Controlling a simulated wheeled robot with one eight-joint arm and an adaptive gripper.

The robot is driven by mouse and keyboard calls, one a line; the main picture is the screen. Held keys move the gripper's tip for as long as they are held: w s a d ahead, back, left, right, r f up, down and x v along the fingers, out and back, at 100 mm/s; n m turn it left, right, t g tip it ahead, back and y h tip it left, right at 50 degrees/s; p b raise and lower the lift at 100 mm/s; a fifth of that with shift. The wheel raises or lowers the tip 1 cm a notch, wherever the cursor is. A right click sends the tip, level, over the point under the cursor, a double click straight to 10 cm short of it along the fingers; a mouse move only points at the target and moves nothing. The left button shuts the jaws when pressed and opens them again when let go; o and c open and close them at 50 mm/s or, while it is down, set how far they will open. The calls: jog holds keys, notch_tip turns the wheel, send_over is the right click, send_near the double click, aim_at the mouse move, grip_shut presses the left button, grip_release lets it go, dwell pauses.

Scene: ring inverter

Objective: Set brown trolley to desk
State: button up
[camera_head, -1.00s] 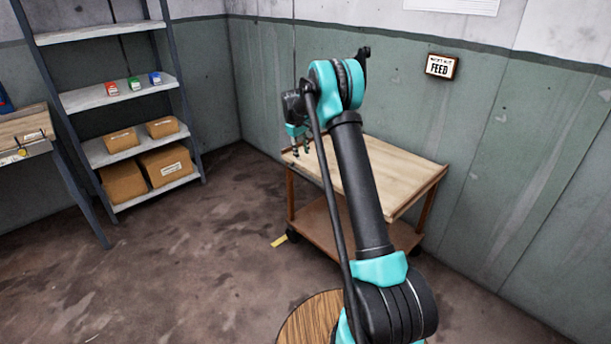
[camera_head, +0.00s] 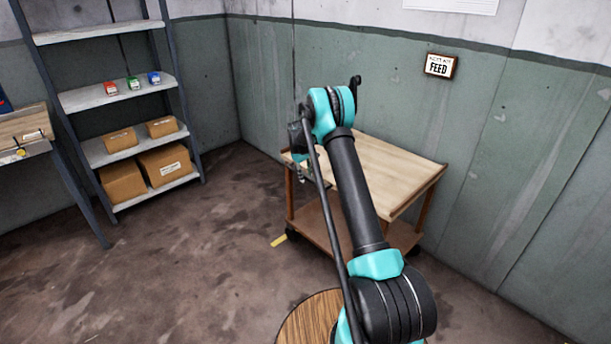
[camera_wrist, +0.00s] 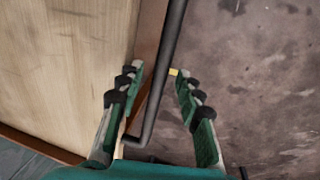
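The brown trolley (camera_head: 405,172) stands near the back wall, with a pale wooden top, a lower shelf and brown legs. My arm hides part of it. In the wrist view its top (camera_wrist: 60,70) fills the left side, and a dark bar handle (camera_wrist: 167,75) runs along its edge. My gripper (camera_wrist: 157,72) is open, with one finger on each side of the bar; I cannot tell whether either touches it. In the head view my gripper (camera_head: 300,168) is at the trolley's left end, partly hidden. A desk (camera_head: 22,132) with a wooden top shows at the far left edge.
A metal shelf rack (camera_head: 120,97) with boxes stands against the left part of the back wall. A FEED sign (camera_head: 440,66) hangs on the wall. A round wooden top (camera_head: 300,325) is at the bottom. The floor (camera_head: 200,250) between desk and trolley is clear.

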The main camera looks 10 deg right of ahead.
grip_shut()
dwell(0.3)
jog(key=shift+d, duration=0.1)
